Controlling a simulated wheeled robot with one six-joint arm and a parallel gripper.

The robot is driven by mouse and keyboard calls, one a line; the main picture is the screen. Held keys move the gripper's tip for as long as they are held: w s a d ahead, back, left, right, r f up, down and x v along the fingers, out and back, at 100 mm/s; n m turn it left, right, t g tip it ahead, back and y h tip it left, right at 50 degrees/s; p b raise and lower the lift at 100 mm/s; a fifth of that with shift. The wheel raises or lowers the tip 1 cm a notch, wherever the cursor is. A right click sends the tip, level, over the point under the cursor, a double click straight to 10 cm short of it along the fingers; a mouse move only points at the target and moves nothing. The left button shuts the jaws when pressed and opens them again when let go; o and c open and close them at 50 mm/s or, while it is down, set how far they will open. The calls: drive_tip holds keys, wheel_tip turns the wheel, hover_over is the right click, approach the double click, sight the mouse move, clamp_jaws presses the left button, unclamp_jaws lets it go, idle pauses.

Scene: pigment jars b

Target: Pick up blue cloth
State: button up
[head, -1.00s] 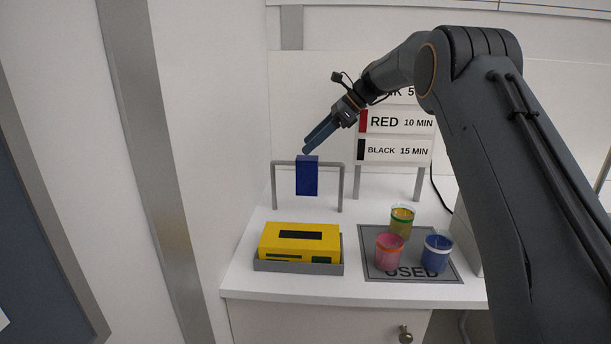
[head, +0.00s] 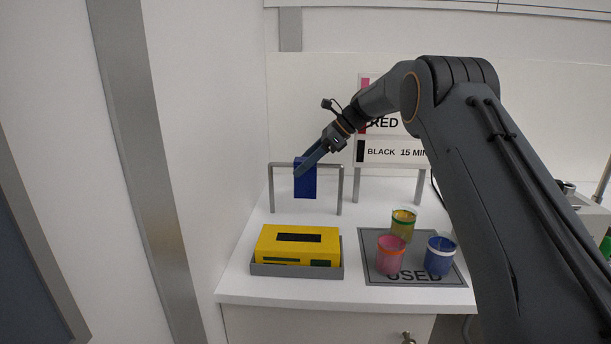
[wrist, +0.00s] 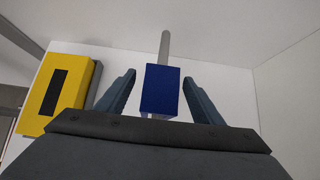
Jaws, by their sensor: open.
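The blue cloth (head: 306,183) hangs folded over the crossbar of a grey rail (head: 341,190) on the white counter. In the wrist view the cloth (wrist: 160,90) shows between my two open fingers, with a gap on each side. My gripper (head: 298,172) is open and its fingertips overlap the upper part of the cloth in the head view. In the wrist view my gripper (wrist: 158,92) has one finger on either side of the cloth. I see no contact between fingers and cloth.
A yellow box (head: 299,246) sits in a grey tray (head: 296,270) in front of the rail. Pink (head: 390,256), yellow (head: 402,226) and blue (head: 439,257) jars stand on a grey mat marked USED (head: 376,279). A sign (head: 388,152) stands behind. A wall is on the left.

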drive_tip(key=p+x, duration=0.1)
drive_tip(key=x, duration=0.2)
drive_tip(key=shift+a+f, duration=0.1)
drive_tip(key=shift+f, duration=0.05)
drive_tip(key=c, duration=1.1)
